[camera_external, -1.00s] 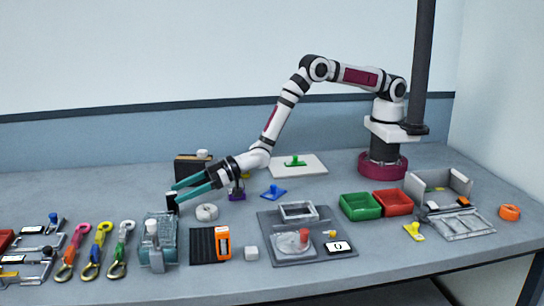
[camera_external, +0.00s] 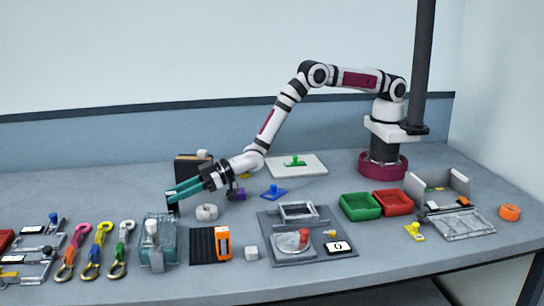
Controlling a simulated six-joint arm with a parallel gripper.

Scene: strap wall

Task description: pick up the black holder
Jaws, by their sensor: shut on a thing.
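My gripper (camera_external: 172,193) has teal fingers that reach left over the back left of the table, and they are shut on the black holder. The black holder (camera_external: 172,208) is a small dark upright piece at the fingertips, just behind the clear teal box. The fingers hide its upper part. I cannot tell whether its foot touches the table.
A white ring (camera_external: 207,212) lies close to the right of the fingertips. A larger black box (camera_external: 187,165) stands behind them, and a teal box (camera_external: 160,240) stands in front. A purple block (camera_external: 237,194) is under the wrist. Coloured straps with hooks (camera_external: 93,250) lie at the front left.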

